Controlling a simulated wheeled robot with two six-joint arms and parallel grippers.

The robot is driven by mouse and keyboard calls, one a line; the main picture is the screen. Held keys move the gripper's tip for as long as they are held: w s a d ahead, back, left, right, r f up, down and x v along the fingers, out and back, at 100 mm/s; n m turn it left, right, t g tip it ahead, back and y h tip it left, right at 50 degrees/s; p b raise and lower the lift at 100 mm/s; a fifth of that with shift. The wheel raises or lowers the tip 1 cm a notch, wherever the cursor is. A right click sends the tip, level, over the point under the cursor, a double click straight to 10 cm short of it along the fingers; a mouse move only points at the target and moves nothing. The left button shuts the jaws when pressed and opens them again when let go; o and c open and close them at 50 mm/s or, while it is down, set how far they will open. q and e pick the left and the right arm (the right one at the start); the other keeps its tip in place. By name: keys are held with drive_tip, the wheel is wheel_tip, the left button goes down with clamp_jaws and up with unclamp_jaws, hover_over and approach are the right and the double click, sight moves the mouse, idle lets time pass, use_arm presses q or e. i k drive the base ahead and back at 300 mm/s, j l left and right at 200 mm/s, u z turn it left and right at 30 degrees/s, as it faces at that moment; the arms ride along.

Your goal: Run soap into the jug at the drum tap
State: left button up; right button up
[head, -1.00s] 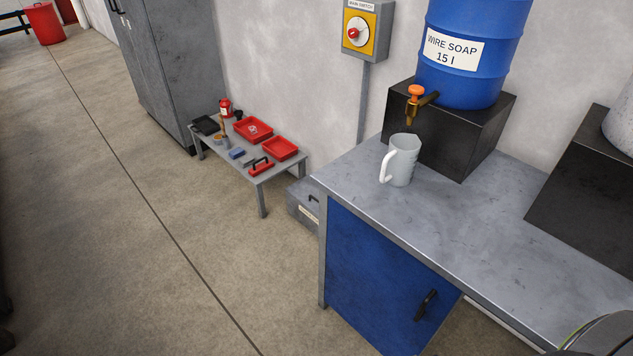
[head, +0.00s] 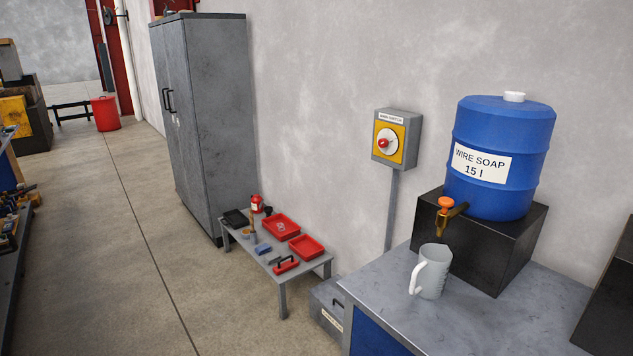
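The blue drum (head: 503,190), labelled WIRE SOAP 15 l, lies in the head view at the right, standing on a black block (head: 489,259). Its brass tap (head: 446,221) with an orange knob points out to the left. The light grey jug (head: 432,272) stands upright on the grey bench below the tap, its handle to the left. The jug's inside cannot be seen, and no stream shows between tap and jug. Neither of my grippers is in view.
The bench top (head: 472,318) has free room around the jug. A main switch box (head: 396,139) hangs on the wall. A low table (head: 309,265) with red trays and tools stands left of the bench, beside a grey cabinet (head: 215,120).

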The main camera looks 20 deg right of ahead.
sight(445, 202)
drive_tip(key=z, duration=1.25)
